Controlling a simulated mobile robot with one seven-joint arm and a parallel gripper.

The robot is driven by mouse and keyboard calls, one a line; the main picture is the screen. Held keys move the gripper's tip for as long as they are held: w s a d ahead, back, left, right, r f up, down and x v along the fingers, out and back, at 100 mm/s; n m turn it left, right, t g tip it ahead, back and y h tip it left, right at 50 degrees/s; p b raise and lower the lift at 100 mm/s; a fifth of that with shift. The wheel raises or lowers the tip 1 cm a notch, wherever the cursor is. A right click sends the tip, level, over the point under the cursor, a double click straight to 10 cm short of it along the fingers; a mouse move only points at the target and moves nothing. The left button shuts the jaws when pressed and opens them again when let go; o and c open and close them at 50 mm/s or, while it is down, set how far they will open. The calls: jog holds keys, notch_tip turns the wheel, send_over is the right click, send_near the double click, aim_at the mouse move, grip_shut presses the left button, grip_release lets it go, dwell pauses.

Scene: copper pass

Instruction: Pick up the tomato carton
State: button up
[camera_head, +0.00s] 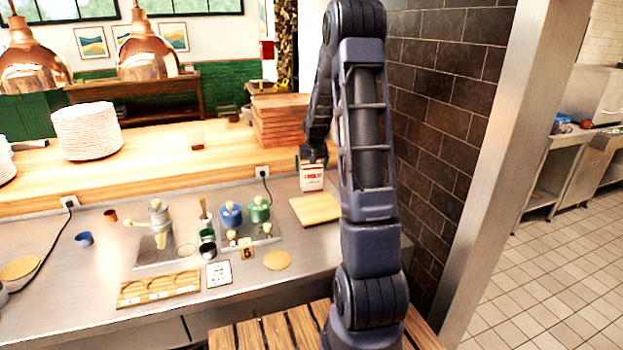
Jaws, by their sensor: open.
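The tomato carton (312,181), small and white with a red band, is upright just behind a square wooden board (316,209) at the right of the steel counter. My gripper (311,163) is directly above it, pointing down, with its fingers at or around the carton's top. The jaws are open. The fingertips are too small to tell whether they touch the carton. The carton's top is hidden by the gripper.
A raised wooden shelf (190,162) runs behind, with stacked boards (280,122) and white plates (87,132). Blue (231,214) and green (260,210) jars stand left of the board. A dark brick wall (445,110) is close on the right.

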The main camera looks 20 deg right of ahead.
jog(key=c, duration=1.9)
